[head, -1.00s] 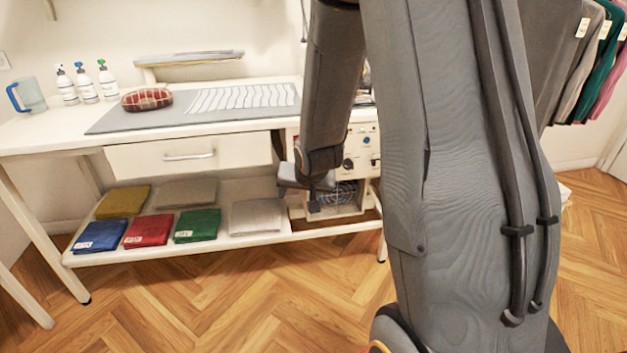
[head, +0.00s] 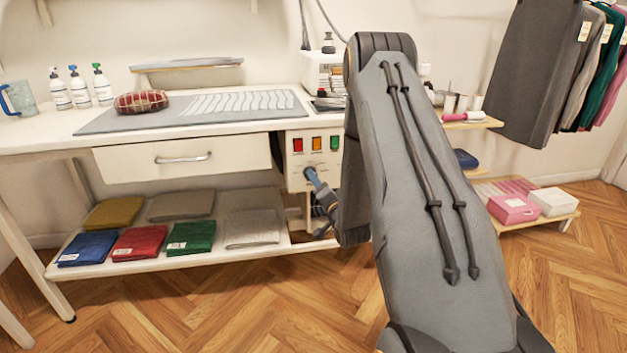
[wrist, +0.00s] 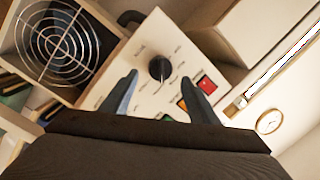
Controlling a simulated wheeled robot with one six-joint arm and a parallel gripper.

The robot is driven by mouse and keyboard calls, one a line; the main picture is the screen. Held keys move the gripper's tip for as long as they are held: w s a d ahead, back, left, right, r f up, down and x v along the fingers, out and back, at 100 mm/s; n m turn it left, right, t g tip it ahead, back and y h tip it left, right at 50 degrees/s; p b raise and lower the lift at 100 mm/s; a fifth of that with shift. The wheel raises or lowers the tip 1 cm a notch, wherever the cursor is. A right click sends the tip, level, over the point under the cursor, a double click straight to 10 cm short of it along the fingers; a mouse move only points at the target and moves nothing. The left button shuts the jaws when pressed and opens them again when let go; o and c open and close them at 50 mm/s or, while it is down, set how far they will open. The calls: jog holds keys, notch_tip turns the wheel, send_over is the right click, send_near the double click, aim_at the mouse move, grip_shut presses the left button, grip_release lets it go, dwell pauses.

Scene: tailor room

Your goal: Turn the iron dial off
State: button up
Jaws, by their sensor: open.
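The iron's control panel (head: 296,174) is a cream box face under the right end of the table, with red, orange and green buttons. The black round dial (wrist: 160,67) stands near the middle of this panel (wrist: 150,38) in the wrist view, with small printed labels around it. My gripper (wrist: 161,77) is open, its two blue-grey fingers on either side of the dial in that picture. I cannot tell whether they touch it. In the head view my gripper (head: 311,174) is at the panel below the buttons, and the dial is not clearly visible there.
A round fan grille (wrist: 57,42) is beside the panel in the wrist view. The red button (wrist: 207,83) lies close to one finger. The drawer (head: 185,157) and the shelf with folded cloths (head: 188,236) are left of my arm. Floor in front is clear.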

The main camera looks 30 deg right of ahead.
jog(key=w, duration=0.4)
jog(key=shift+w+d, duration=0.25)
jog(key=shift+d, duration=0.05)
jog(key=c, duration=1)
